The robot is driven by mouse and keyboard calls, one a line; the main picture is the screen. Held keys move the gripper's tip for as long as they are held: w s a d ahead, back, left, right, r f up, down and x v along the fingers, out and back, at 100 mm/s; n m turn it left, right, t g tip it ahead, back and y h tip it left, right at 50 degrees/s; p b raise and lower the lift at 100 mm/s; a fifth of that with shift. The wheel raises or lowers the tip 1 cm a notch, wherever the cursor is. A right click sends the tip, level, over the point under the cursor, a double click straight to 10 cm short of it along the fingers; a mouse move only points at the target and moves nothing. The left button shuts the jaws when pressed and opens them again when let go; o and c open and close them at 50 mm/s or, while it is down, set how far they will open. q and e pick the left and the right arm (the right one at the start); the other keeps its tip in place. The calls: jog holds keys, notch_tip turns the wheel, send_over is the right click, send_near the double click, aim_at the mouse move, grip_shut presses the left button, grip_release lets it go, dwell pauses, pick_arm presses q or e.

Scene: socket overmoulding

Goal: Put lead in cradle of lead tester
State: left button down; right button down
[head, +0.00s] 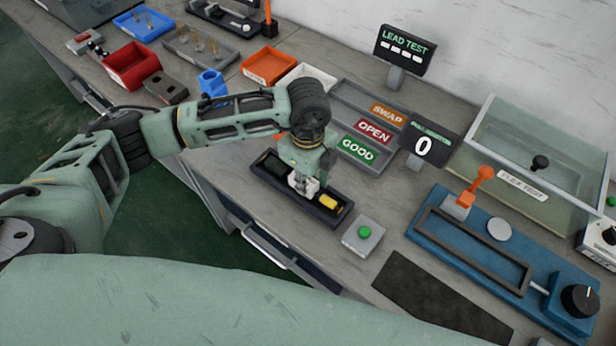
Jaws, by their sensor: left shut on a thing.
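My left gripper (302,187) reaches down into a long dark cradle (343,218) on the bench, in front of the label trays. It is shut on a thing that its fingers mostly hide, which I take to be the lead. A yellow piece (328,201) shows in the cradle just right of the fingers, and a dark piece lies at its left end. I cannot tell whether these belong to the lead or whether it rests on the cradle floor. The LEAD TEST display (403,50) stands at the back. My right gripper is not in view.
A grey box with a green button (363,236) stands right of the cradle. Trays marked SWAP, OPEN and GOOD (357,149) lie behind it. A blue flex-test fixture (470,248) and a clear-lidded box (540,160) are at right. A dark mat (430,298) lies in front.

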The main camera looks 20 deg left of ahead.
pick_arm(q)
jog(key=shift+f, duration=0.3)
jog(key=shift+f, duration=0.1)
jog(key=c, duration=1.8)
grip_release()
jog(key=shift+f, duration=0.1)
jog(key=shift+c, duration=0.2)
jog(key=o, duration=0.5)
jog(key=shift+c, duration=0.2)
